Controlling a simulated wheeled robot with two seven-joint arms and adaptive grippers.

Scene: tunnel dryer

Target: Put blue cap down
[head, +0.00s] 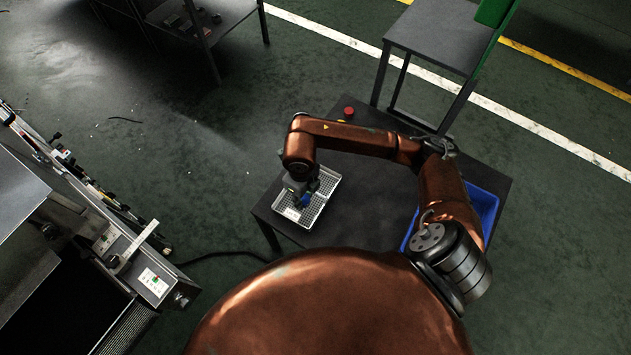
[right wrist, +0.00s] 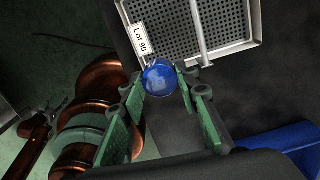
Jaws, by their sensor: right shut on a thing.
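The blue cap (right wrist: 160,78) is a round, shiny blue piece held between the green-padded fingertips of my right gripper (right wrist: 158,82). In the head view the right gripper (head: 303,195) is over the light grey perforated tray (head: 322,207), with a bit of the blue cap (head: 305,199) showing under it. In the wrist view the tray (right wrist: 200,30) lies beyond the cap, with its near wall close to the fingertips. A white label reading "Lot 90" (right wrist: 139,39) is beside the cap. I cannot tell the cap's height above the tray. My left gripper is not in view.
The tray stands on a dark table (head: 365,205). A blue bin (head: 484,205) is at the table's right, partly hidden by my arm. A red button (head: 348,111) is at the back edge. A machine with a control panel (head: 153,283) stands at left.

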